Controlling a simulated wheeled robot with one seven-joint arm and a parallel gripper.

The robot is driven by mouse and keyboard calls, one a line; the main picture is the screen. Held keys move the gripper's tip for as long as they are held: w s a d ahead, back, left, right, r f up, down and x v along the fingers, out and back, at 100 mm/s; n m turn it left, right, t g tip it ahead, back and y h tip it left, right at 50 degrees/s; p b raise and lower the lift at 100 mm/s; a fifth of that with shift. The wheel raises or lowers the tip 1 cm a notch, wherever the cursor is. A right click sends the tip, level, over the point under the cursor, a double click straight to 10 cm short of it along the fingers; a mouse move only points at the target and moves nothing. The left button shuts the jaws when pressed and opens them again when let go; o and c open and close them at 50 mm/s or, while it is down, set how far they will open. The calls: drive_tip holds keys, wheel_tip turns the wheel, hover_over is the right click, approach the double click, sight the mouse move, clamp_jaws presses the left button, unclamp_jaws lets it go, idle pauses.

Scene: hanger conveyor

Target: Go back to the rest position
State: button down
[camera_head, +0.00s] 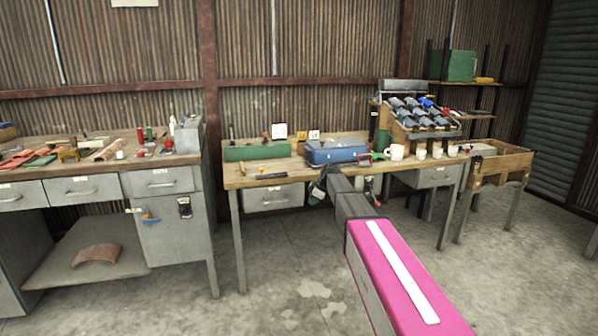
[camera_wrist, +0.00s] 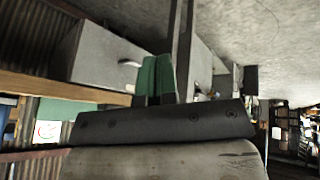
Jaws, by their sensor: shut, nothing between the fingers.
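My gripper (camera_head: 316,194) is at the end of my outstretched arm, in front of the middle workbench (camera_head: 236,180). It hangs near the bench's front edge, just below the tabletop, and looks small and partly dark in the head view. In the wrist view, the green fingers of my gripper (camera_wrist: 156,78) are side by side and closed, with nothing between them. My pink and dark arm covers part of the bench front and the floor in the head view.
A blue case (camera_head: 336,152), white mugs (camera_head: 396,152) and a sloped bin rack (camera_head: 420,112) stand on the bench. A cluttered grey workbench (camera_head: 90,188) stands left, a wooden crate (camera_head: 500,165) right. The concrete floor (camera_head: 270,300) in front is clear.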

drive_tip(key=s+d+f+m+g+h, duration=0.1)
drive_tip(key=s+d+f+m, duration=0.3)
drive_tip(key=s, duration=0.9)
drive_tip(key=s+d+f+m+g+h, duration=0.1)
drive_tip(key=s+d+f+m, duration=0.3)
drive_tip(key=s, duration=0.9)
drive_tip(key=s+d+f+m+g+h, duration=0.1)
drive_tip(key=s+d+f+m, duration=0.3)
drive_tip(key=s, duration=0.9)
wheel_tip(320, 180, down, 2)
drive_tip(key=m+h, duration=0.1)
drive_tip(key=m, duration=0.2)
drive_tip(key=shift+s+d+f+m+h, duration=0.25)
drive_tip(key=shift+s+m+h, duration=0.05)
